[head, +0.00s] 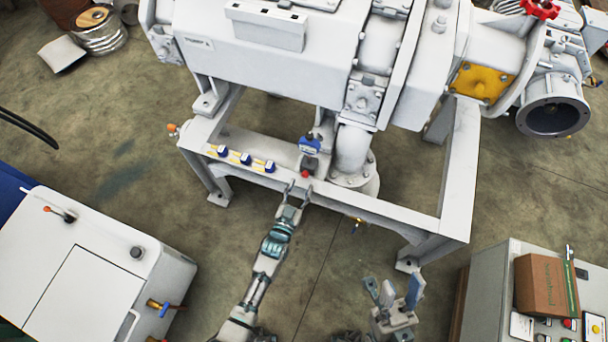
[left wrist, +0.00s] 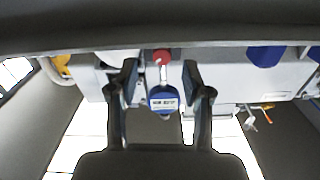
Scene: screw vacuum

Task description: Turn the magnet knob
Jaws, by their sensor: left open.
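A blue, white-labelled device with a red knob stands on the front beam of the white machine frame. In the head view its blue body (head: 309,146) is above the red knob (head: 305,174). I cannot tell for sure which part is the magnet knob. My left gripper (head: 299,187) is open and empty just in front of the red knob. In the left wrist view, the red knob (left wrist: 162,56) and blue body (left wrist: 163,100) appear between the spread fingers (left wrist: 160,80), with gaps on both sides. My right gripper (head: 393,287) is open and empty at lower right, away from the frame.
Several blue pieces (head: 246,158) with yellow parts line the beam left of the device. The large white machine (head: 270,50) rises behind. A white cabinet (head: 90,270) stands at lower left, a control box with a brown carton (head: 546,285) at lower right. Floor between is clear.

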